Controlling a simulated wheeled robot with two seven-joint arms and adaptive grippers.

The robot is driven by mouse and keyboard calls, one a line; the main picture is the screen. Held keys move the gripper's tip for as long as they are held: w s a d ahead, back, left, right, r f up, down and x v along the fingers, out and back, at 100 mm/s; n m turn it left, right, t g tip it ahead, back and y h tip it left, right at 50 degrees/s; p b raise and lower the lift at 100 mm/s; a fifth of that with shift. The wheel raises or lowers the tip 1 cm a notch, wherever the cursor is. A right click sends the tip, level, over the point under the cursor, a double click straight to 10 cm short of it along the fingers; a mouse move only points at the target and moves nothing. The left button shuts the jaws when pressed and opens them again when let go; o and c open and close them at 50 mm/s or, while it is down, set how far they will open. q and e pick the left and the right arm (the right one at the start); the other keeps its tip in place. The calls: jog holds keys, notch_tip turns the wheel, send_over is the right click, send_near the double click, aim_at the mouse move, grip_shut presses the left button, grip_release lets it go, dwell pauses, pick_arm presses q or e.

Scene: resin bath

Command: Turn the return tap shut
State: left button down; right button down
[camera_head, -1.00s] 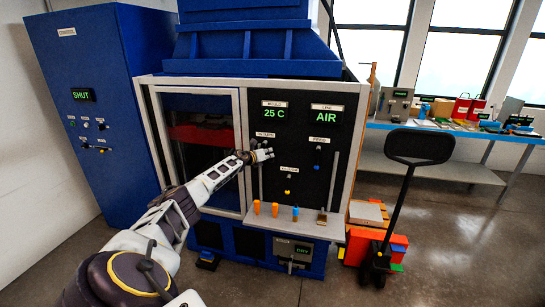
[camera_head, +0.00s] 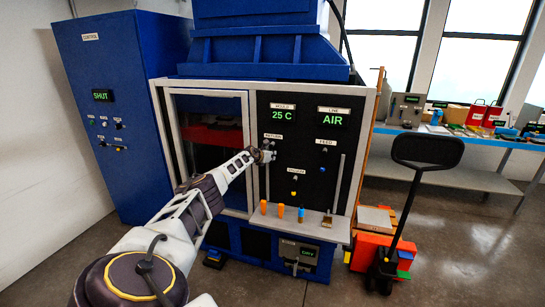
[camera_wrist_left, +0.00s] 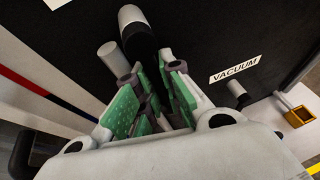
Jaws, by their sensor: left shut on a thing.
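The return tap sits on the black panel (camera_head: 312,172) under the RETURN label (camera_head: 273,136), mostly hidden by my left gripper (camera_head: 266,153) in the head view. In the left wrist view a black handle with a pale end, which looks like part of the tap (camera_wrist_left: 139,45), runs down between the green finger pads. My left gripper (camera_wrist_left: 150,100) is shut on it. How far the tap is turned cannot be told. My right gripper is not in view.
Beside it are the vacuum tap (camera_wrist_left: 238,92) and the feed tap (camera_head: 324,151). A shelf (camera_head: 330,229) with orange and blue pieces juts out below. A blue control cabinet (camera_head: 125,165) stands left, a pallet truck (camera_head: 395,250) right. The right floor is partly clear.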

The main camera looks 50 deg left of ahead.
pick_arm(q)
jog(key=shift+s+d+f, duration=0.15)
jog(key=shift+d+f, duration=0.05)
jog(key=shift+f, duration=0.55)
jog(key=c, duration=1.5)
grip_release()
jog(key=shift+s+r, duration=0.1)
jog(key=shift+a, duration=0.2)
jog(key=shift+r, duration=0.45)
jog(key=shift+s+a+r, duration=0.1)
